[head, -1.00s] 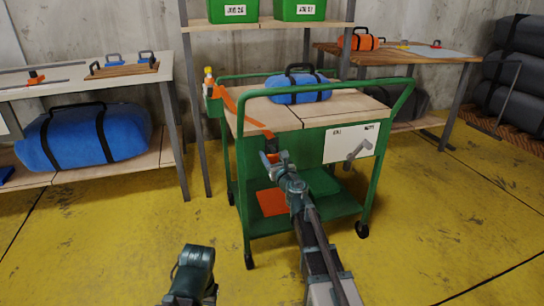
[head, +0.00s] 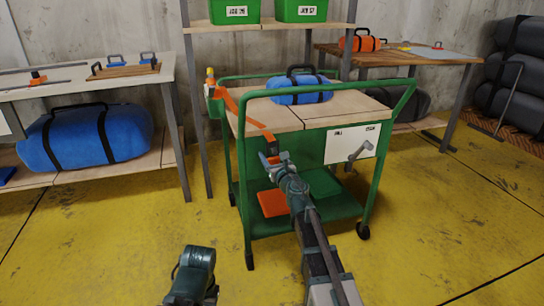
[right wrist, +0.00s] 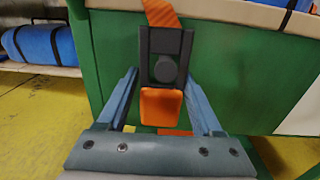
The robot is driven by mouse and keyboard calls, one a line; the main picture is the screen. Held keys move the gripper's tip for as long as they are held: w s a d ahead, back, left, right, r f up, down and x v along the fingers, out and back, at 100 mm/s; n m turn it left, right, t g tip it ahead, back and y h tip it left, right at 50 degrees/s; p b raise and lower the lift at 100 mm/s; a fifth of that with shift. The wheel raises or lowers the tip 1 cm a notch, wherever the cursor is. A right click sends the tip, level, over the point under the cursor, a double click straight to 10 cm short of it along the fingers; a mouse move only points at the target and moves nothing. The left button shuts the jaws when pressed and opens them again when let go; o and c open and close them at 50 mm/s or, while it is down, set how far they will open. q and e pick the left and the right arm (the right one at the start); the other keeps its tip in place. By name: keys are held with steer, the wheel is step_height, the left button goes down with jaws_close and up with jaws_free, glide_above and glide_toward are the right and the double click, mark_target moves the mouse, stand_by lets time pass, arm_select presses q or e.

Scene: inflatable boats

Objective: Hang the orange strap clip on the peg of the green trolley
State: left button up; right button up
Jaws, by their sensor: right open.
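The orange strap (head: 254,121) lies across the top of the green trolley (head: 318,147) and hangs over its near edge. Its clip (right wrist: 165,42), a black frame with an orange end tab, hangs against the green side panel. My right gripper (head: 272,160) is at the clip in the head view. In the right wrist view the fingers of my right gripper (right wrist: 163,78) are open, one on each side of the clip. A grey peg-like fitting (head: 358,151) sticks out from the white plate on the trolley's side.
A blue bag (head: 300,94) sits on the trolley top. The green push rail (head: 378,160) rises at the trolley's right. An orange item (head: 272,203) lies on the lower shelf. Yellow floor is clear around the trolley.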

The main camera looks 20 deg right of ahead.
steer(key=shift+w+d, duration=0.2)
steer(key=shift+w, duration=0.45)
steer(key=shift+s+f, duration=0.1)
steer(key=shift+s, duration=0.55)
steer(key=s, duration=1.3)
steer(key=shift+s+d, duration=0.3)
steer(key=shift+s, duration=0.05)
